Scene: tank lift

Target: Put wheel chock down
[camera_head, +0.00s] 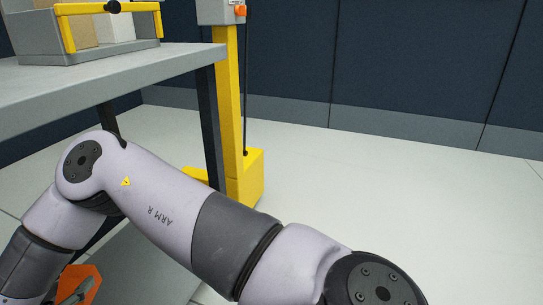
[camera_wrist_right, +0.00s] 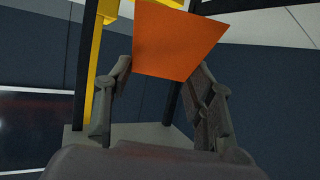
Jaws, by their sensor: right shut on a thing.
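The wheel chock is an orange block. In the right wrist view the chock (camera_wrist_right: 178,38) sits between the two fingers of my right gripper (camera_wrist_right: 165,68), which is shut on it. In the head view only part of the orange chock (camera_head: 88,274) shows at the bottom left edge, with a grey piece of my right gripper (camera_head: 74,294) across it. My right arm hides much of the area around it. I cannot tell whether the chock touches the floor. My left gripper is in neither view.
A grey table (camera_head: 120,72) stands at the left on dark legs, carrying a tray with yellow handles (camera_head: 65,32). A yellow lift column (camera_head: 229,105) with a yellow base stands behind it. The pale floor (camera_head: 400,190) at the right is clear up to the dark wall.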

